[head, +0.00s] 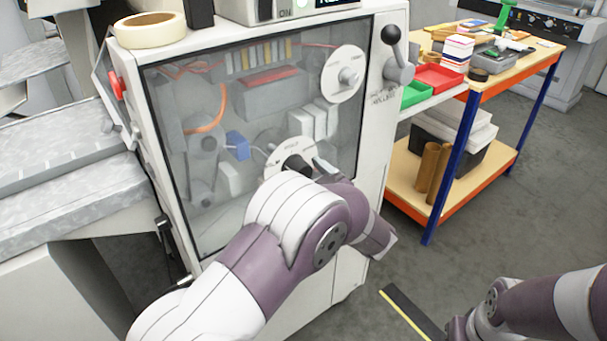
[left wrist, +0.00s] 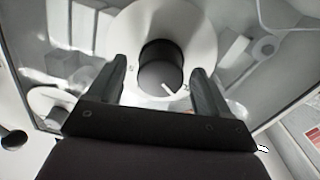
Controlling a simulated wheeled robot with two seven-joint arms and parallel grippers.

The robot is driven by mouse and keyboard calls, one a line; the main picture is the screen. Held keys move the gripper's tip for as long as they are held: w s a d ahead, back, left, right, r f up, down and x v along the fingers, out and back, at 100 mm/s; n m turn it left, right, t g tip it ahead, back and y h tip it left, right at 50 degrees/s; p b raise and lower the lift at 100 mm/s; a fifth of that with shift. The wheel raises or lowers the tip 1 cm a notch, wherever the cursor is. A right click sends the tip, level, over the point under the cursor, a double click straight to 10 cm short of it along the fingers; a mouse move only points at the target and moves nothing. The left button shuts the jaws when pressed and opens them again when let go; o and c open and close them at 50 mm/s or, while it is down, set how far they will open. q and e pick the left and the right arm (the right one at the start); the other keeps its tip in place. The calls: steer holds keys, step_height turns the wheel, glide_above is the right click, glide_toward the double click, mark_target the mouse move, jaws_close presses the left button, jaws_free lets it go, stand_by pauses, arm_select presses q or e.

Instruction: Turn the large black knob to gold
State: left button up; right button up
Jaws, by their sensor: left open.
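The large black knob (left wrist: 160,68) sits on a round white dial plate (left wrist: 190,22) on the machine's clear front panel. A white pointer line on it points to the lower right in the left wrist view. In the head view the knob (head: 296,165) is partly hidden behind my left arm. My left gripper (left wrist: 160,82) is open, with one finger on each side of the knob; I cannot tell whether they touch it. In the head view the left gripper (head: 318,168) is mostly covered by its own wrist. My right arm shows at the lower right, but its gripper is not visible.
A smaller grey knob (head: 348,76) on a white disc is at the panel's upper right. A black ball lever (head: 391,36) stands right of it. A red handle (head: 117,86) is on the left edge. A workbench (head: 508,72) with trays stands at the right.

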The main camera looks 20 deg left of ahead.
arm_select(q)
steer(key=shift+w+a, duration=0.2)
steer(key=shift+a, duration=0.2)
